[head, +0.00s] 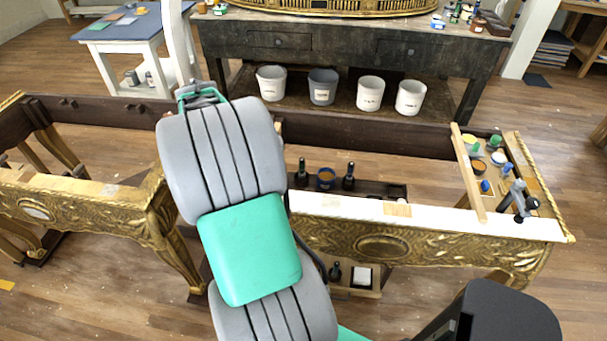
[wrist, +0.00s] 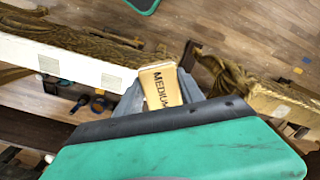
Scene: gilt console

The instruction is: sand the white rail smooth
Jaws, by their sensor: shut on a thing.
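The white rail (head: 450,219) runs along the top front of the gilt console's right part. Its left end is hidden behind my arm in the head view. In the wrist view the rail (wrist: 75,68) runs in from the left, with two beige square patches (wrist: 48,64) on its top. My gripper (wrist: 160,92) is shut on a tan sanding block (wrist: 158,82) marked MEDIUM. The block is at the rail's near end in the wrist view; I cannot tell whether it touches the rail.
A wooden strip (head: 468,172) lies across the console's right end, beside a tray of jars and tools (head: 541,196). Dark bottles (head: 348,176) stand behind the rail. A dark workbench (head: 330,45) with several buckets stands at the back.

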